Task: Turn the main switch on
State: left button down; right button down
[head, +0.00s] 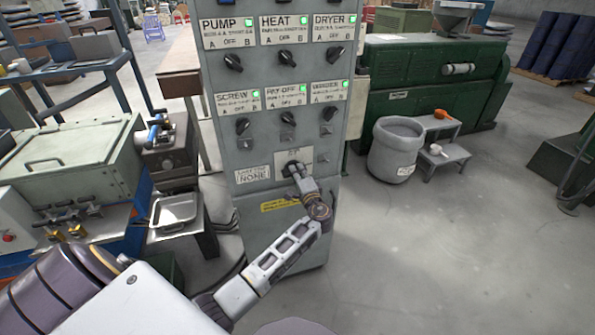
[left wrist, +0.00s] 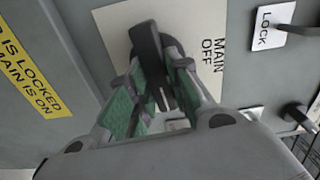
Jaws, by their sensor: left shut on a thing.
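The main switch has a black handle (left wrist: 146,45) on a pale plate (head: 307,157) low on the grey control cabinet (head: 222,150). In the left wrist view the plate reads MAIN and OFF beside the handle. My left gripper (left wrist: 158,82) has its green-padded fingers on both sides of the handle and is shut on it. In the head view my left gripper (head: 294,172) reaches the plate from below and covers most of the switch. My right gripper is not in view.
Rows of labelled black knobs, such as the PUMP knob (head: 233,61), sit above with green lamps. A LOCK tag (left wrist: 268,26) is near the plate. A yellow label (head: 280,204) is below it. A grey bin (head: 394,150) and a small step (head: 445,155) stand right. Floor at right front is clear.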

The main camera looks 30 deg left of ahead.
pick_arm(q)
jog(key=shift+m, duration=0.6)
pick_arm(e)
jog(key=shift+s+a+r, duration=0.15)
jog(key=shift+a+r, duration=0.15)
pick_arm(q)
jog(key=shift+f, duration=0.1)
jog(key=c, duration=1.3)
grip_release()
jog(key=shift+d, duration=0.1)
jog(key=v, duration=1.2)
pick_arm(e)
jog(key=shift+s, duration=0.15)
